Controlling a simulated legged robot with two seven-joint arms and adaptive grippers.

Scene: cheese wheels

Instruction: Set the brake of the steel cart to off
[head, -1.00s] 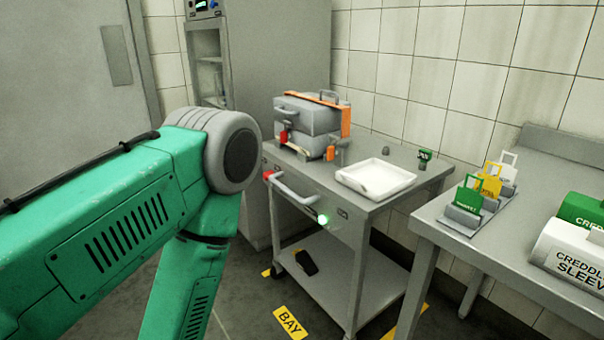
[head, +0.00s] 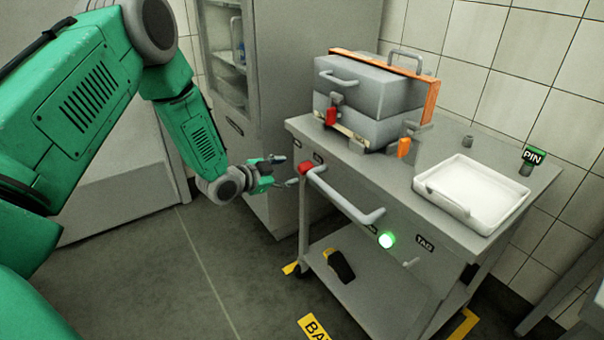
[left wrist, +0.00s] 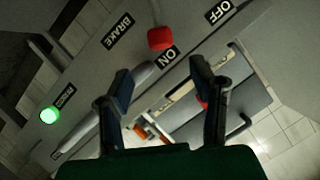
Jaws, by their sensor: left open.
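The steel cart (head: 345,185) stands at the centre of the head view, with a grey handle bar (head: 345,195) on its front. The brake's red knob (head: 304,168) is at the cart's left front corner. In the left wrist view the red knob (left wrist: 160,38) sits close to the ON label (left wrist: 168,57); the BRAKE label (left wrist: 118,32) and OFF label (left wrist: 218,12) are apart from it. My left gripper (head: 289,170) is open and empty just left of the knob. In the wrist view its fingertips (left wrist: 160,68) point toward the knob, apart from it.
A grey case (head: 365,95) with an orange strip and a white tray (head: 475,195) stand on the cart top. A dark object (head: 340,265) lies on the lower shelf. A tall cabinet (head: 285,80) stands behind.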

